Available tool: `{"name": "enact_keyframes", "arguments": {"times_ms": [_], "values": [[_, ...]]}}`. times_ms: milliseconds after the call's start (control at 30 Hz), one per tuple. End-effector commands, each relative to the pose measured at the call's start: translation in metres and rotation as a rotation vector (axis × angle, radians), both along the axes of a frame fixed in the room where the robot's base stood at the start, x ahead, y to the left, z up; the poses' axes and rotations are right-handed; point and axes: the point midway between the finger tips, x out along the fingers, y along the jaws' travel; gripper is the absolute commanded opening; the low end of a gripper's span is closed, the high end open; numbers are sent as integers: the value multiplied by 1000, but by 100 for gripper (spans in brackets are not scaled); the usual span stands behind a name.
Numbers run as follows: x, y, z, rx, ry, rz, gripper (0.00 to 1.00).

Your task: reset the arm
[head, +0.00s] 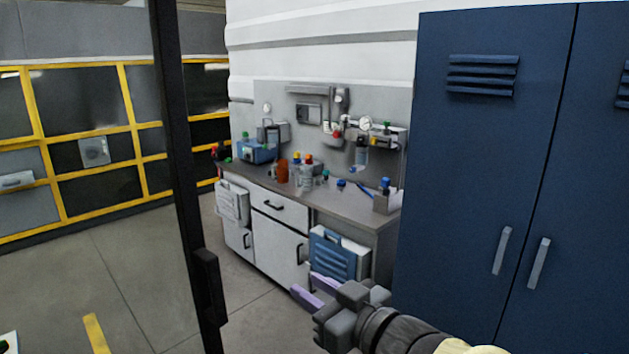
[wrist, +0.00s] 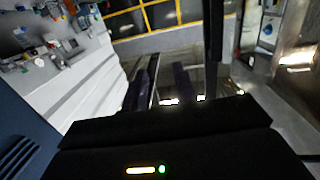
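My gripper (head: 303,284) is at the lower middle of the head view, in front of the workbench and left of the blue locker. Its two purple fingers stand apart, with nothing seen between them. In the wrist view my gripper (wrist: 161,74) shows two dark fingers with a gap between them and floor beyond. My grey and black wrist reaches in from the lower right of the head view.
A blue locker (head: 480,150) fills the right. A workbench (head: 280,222) with bottles and a blue box (head: 257,151) stands behind the gripper. A dark upright post (head: 180,170) is at left. Yellow-framed panels (head: 95,150) line the far left. Open floor (head: 130,270) lies at lower left.

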Motion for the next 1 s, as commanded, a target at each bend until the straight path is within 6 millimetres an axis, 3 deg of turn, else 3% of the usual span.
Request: {"name": "enact_keyframes", "arguments": {"times_ms": [267, 400, 533, 767, 1000], "values": [[30, -40, -23, -78, 107, -212, 29], [42, -72, -48, -148, 225, -361, 29], [41, -107, -83, -238, 402, -506, 29], [2, -148, -144, -381, 793, -651, 29], [-56, -152, -178, -461, 1160, -649, 29]]}}
